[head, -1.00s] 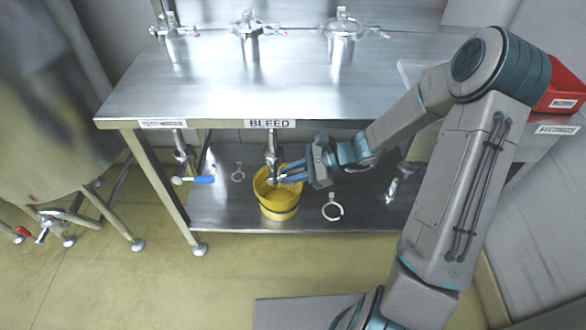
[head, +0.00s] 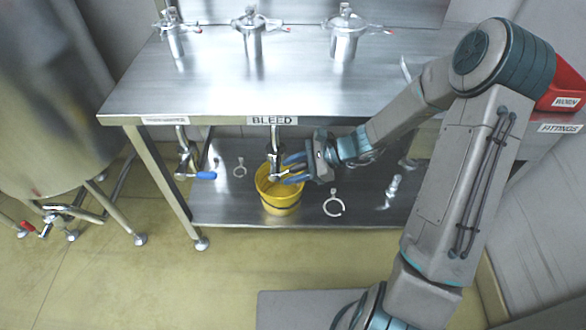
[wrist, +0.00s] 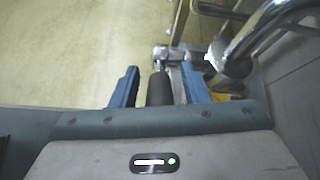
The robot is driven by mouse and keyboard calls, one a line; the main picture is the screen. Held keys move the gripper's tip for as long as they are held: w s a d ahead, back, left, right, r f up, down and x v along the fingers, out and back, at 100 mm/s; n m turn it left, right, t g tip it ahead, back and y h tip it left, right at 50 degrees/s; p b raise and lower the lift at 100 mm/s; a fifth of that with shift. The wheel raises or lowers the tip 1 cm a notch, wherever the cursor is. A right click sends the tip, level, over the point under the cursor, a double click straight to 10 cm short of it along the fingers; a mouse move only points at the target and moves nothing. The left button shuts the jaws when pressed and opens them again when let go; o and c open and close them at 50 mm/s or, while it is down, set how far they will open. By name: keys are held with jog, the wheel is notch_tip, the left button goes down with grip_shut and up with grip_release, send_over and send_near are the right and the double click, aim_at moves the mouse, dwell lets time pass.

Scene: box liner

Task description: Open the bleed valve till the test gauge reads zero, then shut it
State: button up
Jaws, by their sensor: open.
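The bleed valve (head: 274,160) hangs on a pipe under the table edge, below the BLEED label (head: 272,120). In the wrist view its metal body (wrist: 176,54) lies beyond the fingertips. My gripper (head: 290,168) comes in from the right at the valve, above the yellow bucket (head: 280,203). In the wrist view my gripper (wrist: 158,75) is open, with a blue finger on each side of a dark handle grip (wrist: 160,90). A gap shows on both sides of the grip. I cannot make out a test gauge or its reading.
A second valve with a blue handle (head: 205,175) hangs to the left. Loose clamp rings (head: 333,206) lie on the lower shelf (head: 235,212). Metal housings (head: 345,40) stand on the steel table (head: 220,90). A large tank (head: 50,110) stands at left; a red bin (head: 562,92) at right.

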jog(key=d+r+p, duration=0.1)
jog(key=d+r, duration=0.1)
jog(key=d, duration=1.4)
jog(key=shift+s+d+r, duration=0.15)
jog(key=shift+s+r, duration=0.15)
